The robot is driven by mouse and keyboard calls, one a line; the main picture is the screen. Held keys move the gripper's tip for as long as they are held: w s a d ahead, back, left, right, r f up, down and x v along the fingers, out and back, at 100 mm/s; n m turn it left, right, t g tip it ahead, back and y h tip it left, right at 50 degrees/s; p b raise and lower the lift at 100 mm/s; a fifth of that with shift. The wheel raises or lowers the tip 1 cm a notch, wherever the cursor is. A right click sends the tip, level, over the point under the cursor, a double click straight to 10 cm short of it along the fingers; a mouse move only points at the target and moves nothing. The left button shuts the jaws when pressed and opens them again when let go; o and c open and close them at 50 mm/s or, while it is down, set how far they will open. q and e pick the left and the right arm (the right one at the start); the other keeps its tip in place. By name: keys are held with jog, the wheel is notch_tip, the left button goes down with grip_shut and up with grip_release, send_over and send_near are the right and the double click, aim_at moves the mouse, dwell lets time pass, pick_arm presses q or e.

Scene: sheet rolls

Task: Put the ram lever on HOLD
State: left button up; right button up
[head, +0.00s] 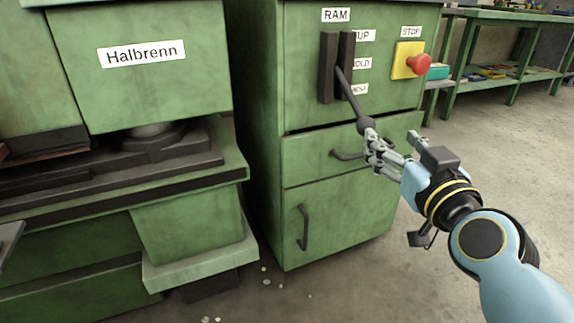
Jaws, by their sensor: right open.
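The ram lever (351,98) is a dark rod with a rounded knob. It comes out of the black slotted plate (327,68) under the RAM label (336,15) and slants down to the right. Three labels beside the slot are partly covered: UP (366,35), one ending in OLD (362,63), and a lowest one (360,89) that I cannot read fully. The rod leaves the slot between the lower two labels' heights, so its exact setting is unclear. My right gripper (377,148) is open, its fingers just below the knob; I cannot tell whether they touch. My left gripper is not in view.
A red stop button (419,64) on a yellow plate sits right of the lever. The drawer (310,158) and door handle (303,227) are below. A green press marked Halbrenn (141,53) stands left. Floor at right is open, with a workbench (515,17) behind.

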aim_at(366, 122)
jog(key=w, duration=0.3)
jog(key=w+f, duration=0.1)
jog(key=w, duration=0.3)
jog(key=w+a+f, duration=0.1)
jog(key=w, duration=0.3)
jog(key=shift+w, duration=0.2)
grip_shut()
